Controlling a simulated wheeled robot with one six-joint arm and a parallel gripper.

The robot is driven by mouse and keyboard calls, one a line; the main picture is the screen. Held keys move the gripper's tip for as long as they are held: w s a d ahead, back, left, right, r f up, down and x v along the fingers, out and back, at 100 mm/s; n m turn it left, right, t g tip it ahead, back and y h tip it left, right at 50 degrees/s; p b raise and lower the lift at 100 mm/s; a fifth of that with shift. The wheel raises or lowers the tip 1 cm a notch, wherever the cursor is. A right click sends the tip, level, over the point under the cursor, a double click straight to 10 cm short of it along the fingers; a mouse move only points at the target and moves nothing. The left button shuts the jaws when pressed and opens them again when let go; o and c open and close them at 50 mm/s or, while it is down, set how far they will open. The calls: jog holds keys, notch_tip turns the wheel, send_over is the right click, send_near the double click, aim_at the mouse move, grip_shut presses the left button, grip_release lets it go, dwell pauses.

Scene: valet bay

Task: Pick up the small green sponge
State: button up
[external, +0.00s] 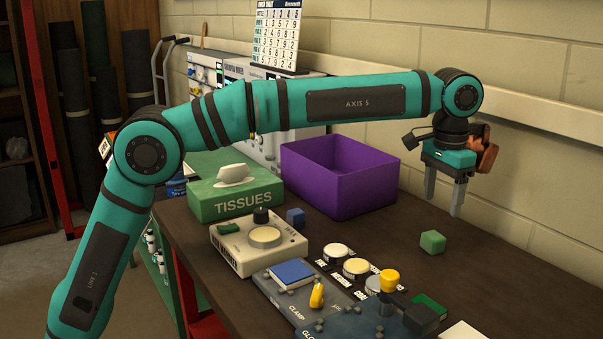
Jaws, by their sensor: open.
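A purple bin (340,172) stands against the wall, beside a green tissue box (235,202). A cream device (258,244), a small blue block (295,218) and a control panel (345,322) with raised knobs crowd the front. The dark table (500,262) is bare right of the green block.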

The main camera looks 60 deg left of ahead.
aim_at(434, 235)
notch_tip(434, 235, down, 5)
jog(key=shift+r, duration=0.1)
jog(key=shift+s+a+f, duration=0.1)
jog(key=shift+a+f, duration=0.05)
jog(key=shift+f, duration=1.15)
jog(key=shift+a+f, duration=0.1)
jog(key=shift+f, duration=1.2)
jog(key=c, duration=1)
